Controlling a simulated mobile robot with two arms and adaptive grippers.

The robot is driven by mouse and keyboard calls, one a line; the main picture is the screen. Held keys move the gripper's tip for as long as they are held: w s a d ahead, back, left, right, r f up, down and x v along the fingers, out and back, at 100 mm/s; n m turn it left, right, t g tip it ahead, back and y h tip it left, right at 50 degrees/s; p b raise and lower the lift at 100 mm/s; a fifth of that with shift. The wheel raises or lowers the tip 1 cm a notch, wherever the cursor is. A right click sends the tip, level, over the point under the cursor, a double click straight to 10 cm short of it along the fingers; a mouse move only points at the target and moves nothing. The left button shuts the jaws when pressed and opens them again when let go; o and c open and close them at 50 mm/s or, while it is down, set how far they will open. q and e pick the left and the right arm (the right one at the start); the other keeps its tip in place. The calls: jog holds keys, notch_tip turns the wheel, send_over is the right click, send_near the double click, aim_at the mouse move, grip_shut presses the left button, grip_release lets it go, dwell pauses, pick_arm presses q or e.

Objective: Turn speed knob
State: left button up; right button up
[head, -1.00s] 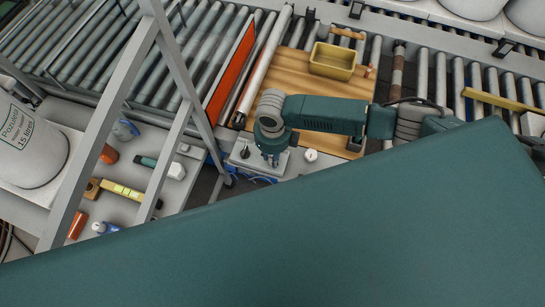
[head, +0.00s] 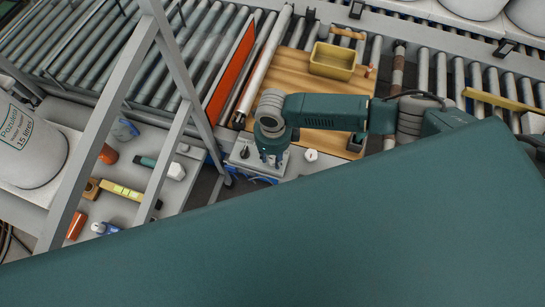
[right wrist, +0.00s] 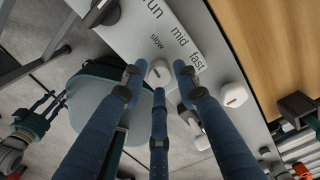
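The speed knob (right wrist: 158,73) is a small white dial with a dark pointer mark. It sits on a light grey panel (right wrist: 140,32) beside the printed words slow, mid and fast. My right gripper (right wrist: 158,80) has its three blue fingers spread around the knob, with gaps at the sides; contact cannot be told. In the head view my right gripper (head: 273,160) points down over the panel (head: 240,171) and hides the knob. A black switch (right wrist: 103,11) sits near the word run; it also shows in the head view (head: 245,153).
A white round button (head: 311,155) stands right of the gripper, also in the wrist view (right wrist: 234,95). A wooden board (head: 300,57) with a yellow bin (head: 332,61) lies behind. A grey frame post (head: 187,88) rises to the left.

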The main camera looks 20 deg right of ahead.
jog(key=shift+r+p, duration=2.25)
jog(key=shift+r, duration=0.3)
